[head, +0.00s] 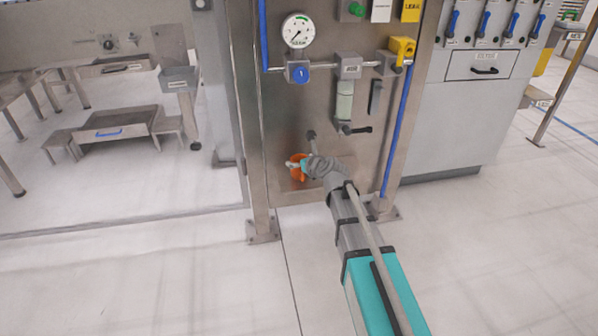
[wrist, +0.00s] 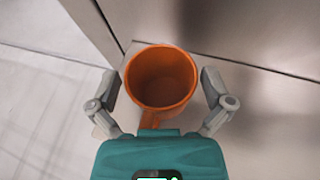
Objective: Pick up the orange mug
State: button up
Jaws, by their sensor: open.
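The orange mug (wrist: 161,110) stands in the middle of the wrist view, seen from above into its empty inside. Its handle (wrist: 150,121) points toward my gripper's palm. My gripper (wrist: 161,83) is open, with one finger on each side of the mug. A small gap shows between the mug and each finger. In the head view, only part of the orange mug (head: 297,173) shows at the foot of the steel panel. My gripper (head: 298,165) and arm hide the rest of it.
The steel panel (head: 285,120) with a gauge (head: 298,31), pipes and valves rises right behind the mug. A steel post (head: 245,110) stands to its left. A grey cabinet (head: 478,100) stands to the right. The floor (head: 170,270) at the front left is clear.

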dwell(0.3)
jog(key=c, duration=0.9)
jog(key=shift+r, duration=0.1)
jog(key=shift+r+p, duration=1)
jog(key=shift+p, duration=0.1)
jog(key=s+d+r+p, duration=0.1)
jog(key=s+r+p, duration=0.2)
jog(key=s, duration=0.1)
jog(key=s+d+r+p, duration=0.2)
jog(key=s+r+p, duration=0.2)
jog(key=s+d+r+p, duration=0.2)
jog(key=s+r+p, duration=0.1)
jog(key=s, duration=0.2)
jog(key=shift+d+r+p, duration=0.15)
jog(key=shift+r+p, duration=0.25)
